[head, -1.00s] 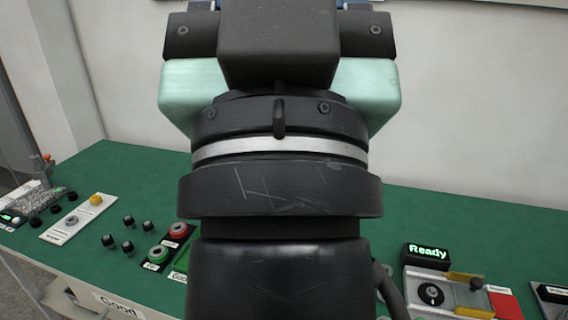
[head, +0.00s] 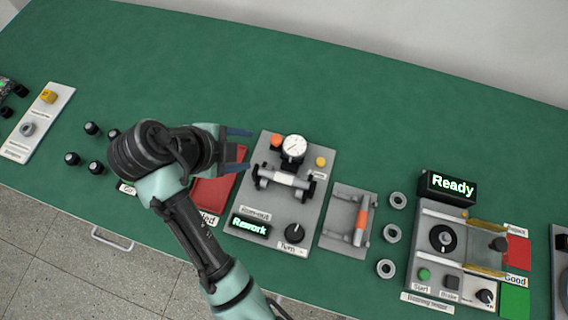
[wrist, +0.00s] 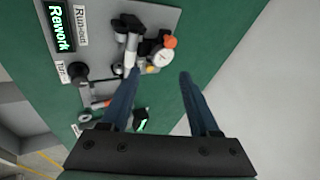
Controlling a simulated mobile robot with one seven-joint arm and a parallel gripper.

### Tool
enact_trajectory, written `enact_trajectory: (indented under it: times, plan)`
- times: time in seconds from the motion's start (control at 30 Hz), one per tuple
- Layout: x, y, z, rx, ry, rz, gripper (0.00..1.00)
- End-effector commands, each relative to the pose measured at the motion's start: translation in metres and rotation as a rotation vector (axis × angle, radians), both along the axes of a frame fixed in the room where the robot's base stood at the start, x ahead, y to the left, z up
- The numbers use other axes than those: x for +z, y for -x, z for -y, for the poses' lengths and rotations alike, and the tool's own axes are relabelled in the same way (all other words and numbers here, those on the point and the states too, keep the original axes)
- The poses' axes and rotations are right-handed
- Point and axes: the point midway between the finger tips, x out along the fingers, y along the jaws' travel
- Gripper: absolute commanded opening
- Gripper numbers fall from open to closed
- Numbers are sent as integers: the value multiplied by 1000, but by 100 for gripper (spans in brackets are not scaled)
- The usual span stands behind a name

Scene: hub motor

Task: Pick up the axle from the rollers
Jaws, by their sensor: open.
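The axle (head: 283,179), a silver shaft, lies across the black roller supports of the grey runout station (head: 310,215). A dial gauge (head: 294,150) stands just behind it. My gripper (head: 250,150) is open and empty, to the left of the axle and apart from it, with its blue fingers pointing right. In the wrist view the axle (wrist: 130,54) shows beyond the left finger, which partly covers the station near it. The open fingers (wrist: 159,77) have nothing between them.
The station's display (head: 250,226) reads "Rework". A red pad (head: 216,190) lies under my gripper. To the right are a grey fixture with an orange-banded rod (head: 361,222), grey rings (head: 392,233) and a tester with a "Ready" display (head: 447,186). The table's back is clear.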

Motion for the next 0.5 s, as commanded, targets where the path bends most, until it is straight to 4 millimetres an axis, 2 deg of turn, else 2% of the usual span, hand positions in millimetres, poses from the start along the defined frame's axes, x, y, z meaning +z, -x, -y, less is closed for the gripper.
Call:
enact_trajectory:
  times: [0.03,0.1,0.2,0.5]
  plan:
    - [-9,15,1,-68,10,-32,62]
    - [-18,30,3,-148,22,-55,62]
    - [-26,42,6,-216,34,-68,62]
    - [-58,38,21,-243,35,-71,62]
